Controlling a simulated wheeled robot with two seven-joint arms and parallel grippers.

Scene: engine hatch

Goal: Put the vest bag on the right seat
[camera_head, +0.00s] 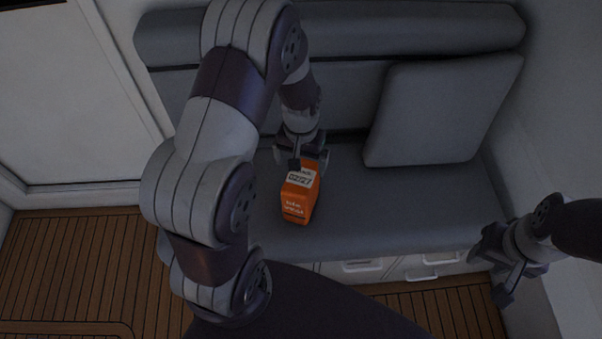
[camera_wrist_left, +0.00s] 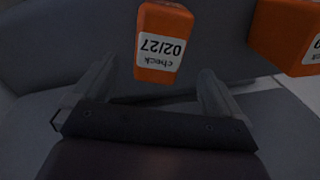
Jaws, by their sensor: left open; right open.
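An orange vest bag (camera_head: 300,192) with a white label and "life vest" lettering stands on the grey bench seat (camera_head: 400,205), left of the loose cushion. My left gripper (camera_head: 301,158) is open just behind and above the bag's top in the head view. In the left wrist view an orange bag with a "check 02/27" label (camera_wrist_left: 160,45) shows beyond and between the spread fingers. A second orange bag (camera_wrist_left: 285,38) is partly in that view at the right; I cannot pick it out in the head view. My right gripper (camera_head: 507,268) is open and empty, right of the bench front.
A grey square cushion (camera_head: 445,110) leans against the backrest (camera_head: 340,30) at right. White drawers (camera_head: 410,268) are under the bench. A wall is close to my right arm. Wooden floor (camera_head: 70,265) is clear at left. My left arm hides part of the bench.

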